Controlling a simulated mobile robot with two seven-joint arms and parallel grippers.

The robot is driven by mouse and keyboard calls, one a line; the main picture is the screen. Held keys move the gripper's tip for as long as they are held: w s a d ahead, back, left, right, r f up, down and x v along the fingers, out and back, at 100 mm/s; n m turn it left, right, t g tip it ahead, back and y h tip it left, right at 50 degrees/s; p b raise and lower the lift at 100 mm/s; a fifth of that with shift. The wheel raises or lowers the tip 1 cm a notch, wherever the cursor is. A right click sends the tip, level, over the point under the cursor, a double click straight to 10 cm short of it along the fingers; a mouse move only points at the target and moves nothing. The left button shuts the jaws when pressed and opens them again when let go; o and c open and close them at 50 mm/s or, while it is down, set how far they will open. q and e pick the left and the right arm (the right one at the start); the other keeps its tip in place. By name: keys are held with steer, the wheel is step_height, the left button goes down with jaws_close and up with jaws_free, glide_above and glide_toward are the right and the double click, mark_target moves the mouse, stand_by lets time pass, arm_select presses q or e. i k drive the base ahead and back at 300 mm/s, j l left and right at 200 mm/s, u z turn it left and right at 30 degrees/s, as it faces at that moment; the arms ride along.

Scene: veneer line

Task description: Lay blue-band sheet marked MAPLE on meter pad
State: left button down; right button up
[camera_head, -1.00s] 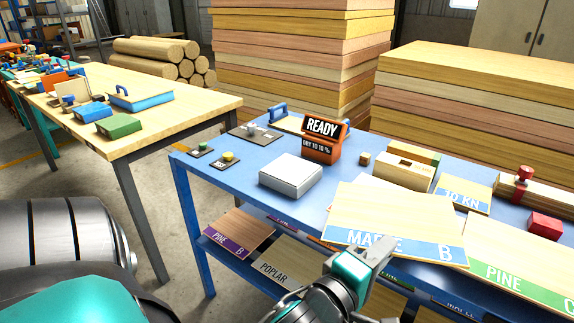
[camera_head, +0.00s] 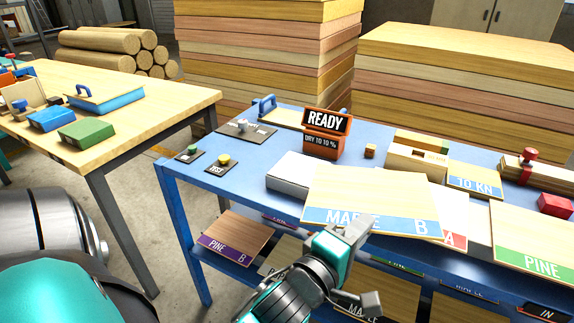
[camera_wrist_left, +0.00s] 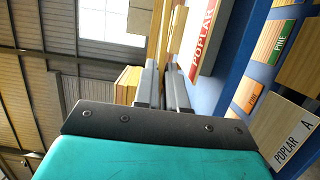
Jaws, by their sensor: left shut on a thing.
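The blue-band MAPLE B sheet (camera_head: 372,198) is held flat above the front of the blue table. My left gripper (camera_head: 358,228) is shut on its near, banded edge. In the left wrist view my left gripper's fingers (camera_wrist_left: 166,88) pinch the thin sheet, seen edge-on (camera_wrist_left: 160,40). The light grey pad block (camera_head: 291,176) stands in front of the orange meter display (camera_head: 325,135), which reads READY, DRY TO 10 %. The sheet's left part hides the pad's right end in the head view; I cannot tell the gap between them. My right gripper is not in view.
A red-band sheet marked A (camera_head: 453,238) lies partly behind the maple sheet. A green-band PINE sheet (camera_head: 535,235) lies right. Two button plates (camera_head: 222,163) sit left of the pad. A purple-band PINE B sheet (camera_head: 235,238) is on the lower shelf.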

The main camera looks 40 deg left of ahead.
mark_target(299, 170)
steer(key=k+j, duration=0.1)
steer(key=j, duration=0.4)
steer(key=k+j, duration=0.1)
steer(key=j, duration=0.9)
steer(key=k, duration=0.05)
